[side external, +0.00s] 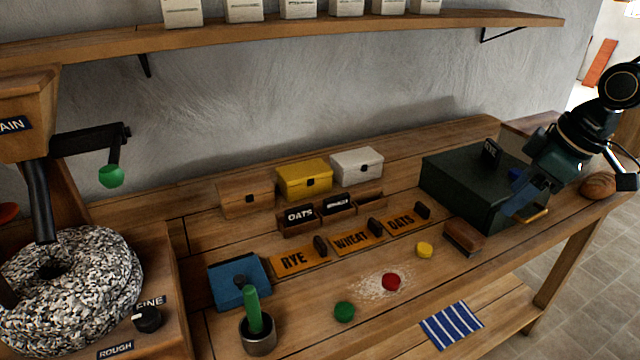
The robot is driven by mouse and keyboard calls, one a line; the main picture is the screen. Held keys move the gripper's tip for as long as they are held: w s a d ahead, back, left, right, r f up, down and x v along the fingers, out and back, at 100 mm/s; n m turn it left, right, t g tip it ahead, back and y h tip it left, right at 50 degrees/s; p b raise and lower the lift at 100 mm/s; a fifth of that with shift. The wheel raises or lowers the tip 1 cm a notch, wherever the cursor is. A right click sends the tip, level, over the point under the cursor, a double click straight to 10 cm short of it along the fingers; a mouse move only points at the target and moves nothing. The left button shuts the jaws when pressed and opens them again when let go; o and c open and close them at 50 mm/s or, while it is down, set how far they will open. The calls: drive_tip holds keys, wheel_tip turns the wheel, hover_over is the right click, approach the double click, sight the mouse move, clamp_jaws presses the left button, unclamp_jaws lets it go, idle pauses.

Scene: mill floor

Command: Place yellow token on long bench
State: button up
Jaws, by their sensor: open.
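The yellow token (425,250) lies flat on the long bench (380,318), right of a red token (391,282) and a green token (344,311). The red token sits on a pale patch of scattered flour or grain. My gripper (528,200) is at the right, beside the front right side of a dark green box, up and to the right of the yellow token. It is open and apart from the token. Part of the gripper overlaps the box in this view, and I cannot tell whether they touch.
The dark green box (465,180) and a brown brush-like block (464,237) stand near the yellow token. Orange plates (352,241) lie left of it. A striped cloth (451,325) lies in front. A millstone (90,285) stands at far left. Bare bench surrounds the tokens.

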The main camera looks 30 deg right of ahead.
drive_tip(key=s+r+m, duration=0.1)
drive_tip(key=s+m, duration=0.1)
drive_tip(key=s, duration=0.5)
drive_tip(key=s+r+m+t+h, duration=0.1)
drive_tip(key=s+r+m, duration=0.1)
drive_tip(key=s, duration=0.5)
drive_tip(key=shift+s+r+m, duration=0.3)
drive_tip(key=shift+m, duration=0.3)
idle(0.3)
